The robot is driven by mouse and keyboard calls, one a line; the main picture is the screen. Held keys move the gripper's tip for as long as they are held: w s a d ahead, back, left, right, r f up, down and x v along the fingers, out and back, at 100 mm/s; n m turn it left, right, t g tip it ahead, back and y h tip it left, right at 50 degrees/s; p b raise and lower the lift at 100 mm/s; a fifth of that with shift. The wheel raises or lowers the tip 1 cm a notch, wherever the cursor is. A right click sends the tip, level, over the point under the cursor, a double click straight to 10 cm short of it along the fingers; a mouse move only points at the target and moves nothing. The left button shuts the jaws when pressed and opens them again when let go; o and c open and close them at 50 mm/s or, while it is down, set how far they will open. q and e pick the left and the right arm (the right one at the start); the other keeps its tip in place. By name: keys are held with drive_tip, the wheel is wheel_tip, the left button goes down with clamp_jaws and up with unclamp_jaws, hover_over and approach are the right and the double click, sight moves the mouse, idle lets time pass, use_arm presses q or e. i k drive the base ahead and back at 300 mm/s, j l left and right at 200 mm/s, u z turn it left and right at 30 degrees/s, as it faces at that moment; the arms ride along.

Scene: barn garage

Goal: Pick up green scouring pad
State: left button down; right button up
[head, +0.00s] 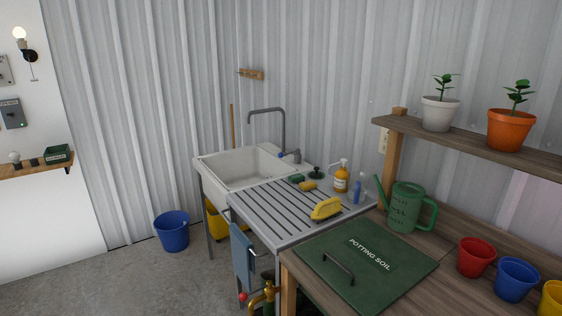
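A small green item (297,179), which looks like the green scouring pad, lies at the back edge of the grey ribbed drainboard (268,212), close to the sink. A small yellow-orange sponge (308,186) lies just in front and to the right of it. The pad is small in the picture, so its exact shape is hard to tell. Neither of my grippers shows in the head view.
A white sink (226,174) stands behind the drainboard. Around the pad are a dark stopper-like item (317,173), an amber pump bottle (341,178) and a yellow brush (326,208). The workbench holds a green lid (392,280) and a watering can (405,207).

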sight(294, 178)
drive_tip(key=i+j, duration=0.4)
drive_tip(key=j, duration=0.15)
drive_tip(key=i+j+z, duration=0.1)
drive_tip(key=j, duration=0.25)
drive_tip(key=i+j, duration=0.25)
drive_tip(key=i+j+z, duration=0.15)
drive_tip(key=j, duration=0.35)
drive_tip(key=i+j+z, duration=0.1)
drive_tip(key=j, duration=0.25)
drive_tip(key=i+j, duration=0.2)
drive_tip(key=j, duration=0.2)
drive_tip(key=i+j+z, duration=0.15)
drive_tip(key=j, duration=0.25)
drive_tip(key=i+j+z, duration=0.1)
drive_tip(key=j, duration=0.3)
drive_tip(key=i+j+z, duration=0.1)
drive_tip(key=j, duration=0.3)
